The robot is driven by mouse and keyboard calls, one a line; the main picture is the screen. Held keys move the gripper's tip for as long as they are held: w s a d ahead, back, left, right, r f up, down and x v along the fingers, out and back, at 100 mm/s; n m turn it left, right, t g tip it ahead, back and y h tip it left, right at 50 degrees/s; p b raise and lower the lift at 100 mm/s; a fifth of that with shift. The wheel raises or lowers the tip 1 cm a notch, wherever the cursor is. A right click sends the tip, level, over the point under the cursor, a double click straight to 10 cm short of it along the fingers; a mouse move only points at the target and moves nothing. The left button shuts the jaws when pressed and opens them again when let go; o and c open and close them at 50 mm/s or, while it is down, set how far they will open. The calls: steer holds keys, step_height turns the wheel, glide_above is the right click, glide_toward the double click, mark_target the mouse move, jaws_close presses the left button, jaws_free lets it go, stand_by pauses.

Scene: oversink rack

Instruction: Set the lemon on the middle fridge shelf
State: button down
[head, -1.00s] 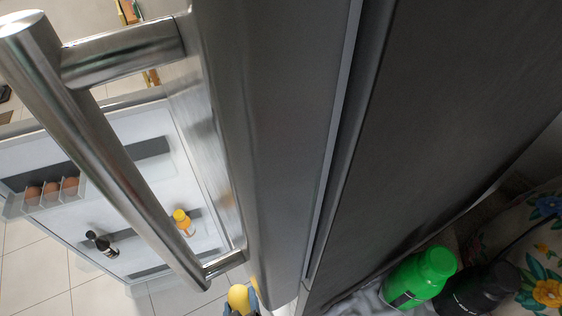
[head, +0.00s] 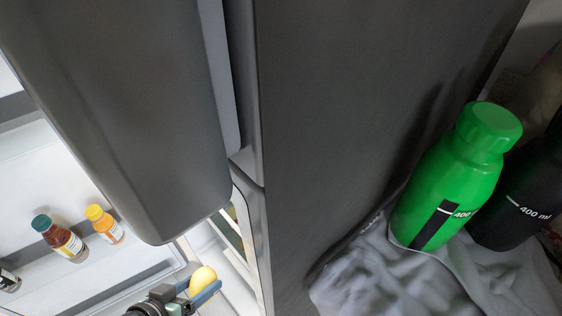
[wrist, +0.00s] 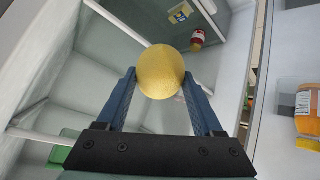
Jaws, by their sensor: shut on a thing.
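The yellow lemon (head: 203,279) is held between the blue fingers of my gripper (head: 207,292), low in the head view. In the wrist view the lemon (wrist: 160,72) sits between the two fingertips (wrist: 160,80), clear of any surface I can make out. The fridge interior (wrist: 88,85) shows beyond it, with pale walls and shelf edges. In the head view the opening of the fridge (head: 236,262) is partly hidden by a grey door. I cannot tell which shelf is the middle one.
A red jar (wrist: 197,38) is inside the fridge. A green bottle (head: 450,185) stands on a grey cloth (head: 400,285) at the right.

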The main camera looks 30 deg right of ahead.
steer(key=m+b, duration=0.1)
steer(key=f+m+g+b, duration=0.1)
steer(key=b, duration=0.1)
steer(key=d+g+b, duration=0.1)
steer(key=shift+w+f+m+h+b, duration=0.25)
steer(key=shift+f+m+h+b, duration=0.1)
steer(key=shift+f+m+h, duration=0.05)
steer(key=shift+s+d+r+m+g+b, duration=0.1)
steer(key=shift+d+r+m+g+b, duration=0.1)
steer(key=shift+m+g+b, duration=0.25)
steer(key=shift+d, duration=0.35)
steer(key=w+d+b, duration=0.3)
steer(key=d+b, duration=0.1)
steer(key=d, duration=1.5)
steer(key=f, duration=0.2)
steer(key=f+b, duration=0.1)
steer(key=f, duration=0.1)
steer(key=f+b, duration=0.1)
steer(key=f, duration=0.1)
steer(key=shift+s+a+f, duration=0.15)
steer(key=shift+s+f, duration=0.1)
steer(key=shift+f, duration=0.1)
steer(key=shift+d+f+b, duration=0.2)
steer(key=shift+b, duration=0.25)
steer(key=shift+w+r, duration=0.1)
